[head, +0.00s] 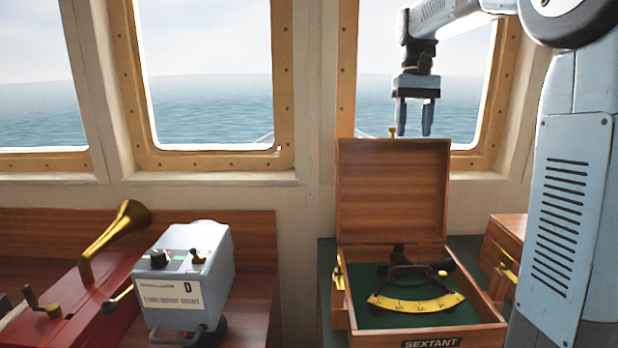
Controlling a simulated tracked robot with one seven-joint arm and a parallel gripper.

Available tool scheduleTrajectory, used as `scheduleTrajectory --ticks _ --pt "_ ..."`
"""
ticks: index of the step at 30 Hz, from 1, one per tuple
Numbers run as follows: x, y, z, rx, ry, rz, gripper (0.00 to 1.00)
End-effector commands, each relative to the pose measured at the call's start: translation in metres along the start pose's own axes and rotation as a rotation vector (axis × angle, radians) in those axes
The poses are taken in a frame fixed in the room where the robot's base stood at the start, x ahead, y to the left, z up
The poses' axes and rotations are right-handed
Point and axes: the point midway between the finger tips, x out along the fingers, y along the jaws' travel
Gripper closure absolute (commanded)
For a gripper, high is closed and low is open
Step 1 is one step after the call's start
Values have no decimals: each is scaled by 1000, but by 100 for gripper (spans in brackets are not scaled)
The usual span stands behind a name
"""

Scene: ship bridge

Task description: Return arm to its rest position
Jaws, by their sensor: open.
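My gripper (414,118) hangs from my arm at the upper right in the head view, fingers pointing down. It is open, and nothing shows between the fingers. It appears above the raised lid (392,190) of a wooden sextant box (430,338). The box stands open, with its lid upright at the back. Inside, a sextant with a yellow scale arc (415,303) and dark frame lies on green lining. My arm reaches in from the right edge and covers part of the right side of the view.
A wooden cabinet (505,255) is right of the sextant box. Windows (205,85) line the wall behind.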

Motion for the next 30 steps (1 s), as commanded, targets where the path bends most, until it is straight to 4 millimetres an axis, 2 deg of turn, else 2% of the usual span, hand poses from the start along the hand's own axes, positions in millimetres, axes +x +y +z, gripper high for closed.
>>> scheduleTrajectory --ticks 3,14,23,30 --pt "4 0 27 0 56 0 49" --pt "31 0 98 0 225 -1 49" --pt "67 -1 154 0 364 0 49" --pt "104 -1 194 0 476 1 49"
